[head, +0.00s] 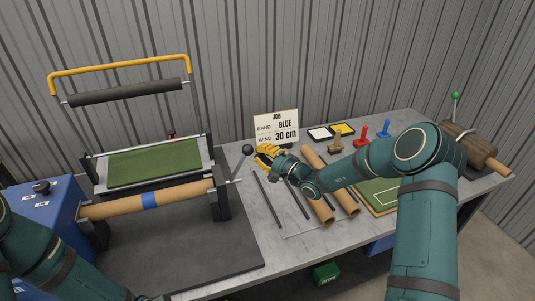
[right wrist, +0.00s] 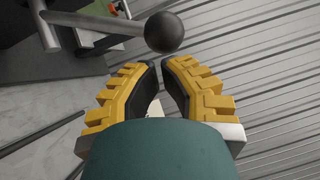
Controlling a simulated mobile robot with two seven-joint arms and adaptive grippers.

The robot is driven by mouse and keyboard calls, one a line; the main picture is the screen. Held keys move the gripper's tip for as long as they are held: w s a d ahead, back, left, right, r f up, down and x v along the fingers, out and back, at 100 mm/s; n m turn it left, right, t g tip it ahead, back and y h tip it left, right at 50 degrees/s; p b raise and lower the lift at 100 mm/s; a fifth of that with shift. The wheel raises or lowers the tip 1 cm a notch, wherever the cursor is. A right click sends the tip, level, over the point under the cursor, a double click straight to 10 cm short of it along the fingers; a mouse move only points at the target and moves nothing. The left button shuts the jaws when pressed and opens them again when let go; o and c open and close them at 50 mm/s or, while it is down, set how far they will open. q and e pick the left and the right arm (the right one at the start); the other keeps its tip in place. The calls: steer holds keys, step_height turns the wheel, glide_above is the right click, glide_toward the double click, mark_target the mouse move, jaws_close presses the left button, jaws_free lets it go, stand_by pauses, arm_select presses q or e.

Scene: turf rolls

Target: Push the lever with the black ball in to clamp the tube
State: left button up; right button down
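The lever's black ball (head: 248,149) stands on a rod at the right end of the winding stand. A cardboard tube (head: 110,207) with a blue band (head: 150,199) lies across the stand, its right end at the dark upright. My right gripper (head: 262,158), with yellow fingers, is just right of the ball. In the right wrist view the ball (right wrist: 164,32) sits just beyond the fingertips (right wrist: 160,64). The fingers are nearly together with nothing between them; whether they touch the ball cannot be told. My left arm shows at lower left; its gripper is out of view.
Green turf (head: 155,162) lies on the stand's tray below a dark roller (head: 125,92). A job card (head: 276,128) reads blue, 30 cm. Two loose tubes (head: 318,200), thin rods, ink pads and stamps lie on the bench. A blue box (head: 45,220) stands at left.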

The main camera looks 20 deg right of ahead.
steer(key=shift+a+r, duration=0.1)
stand_by(0.3)
arm_select(q)
steer(key=shift+a+f, duration=0.2)
arm_select(e)
steer(key=shift+a+r+n+g, duration=0.25)
steer(key=shift+a+n+g, duration=0.05)
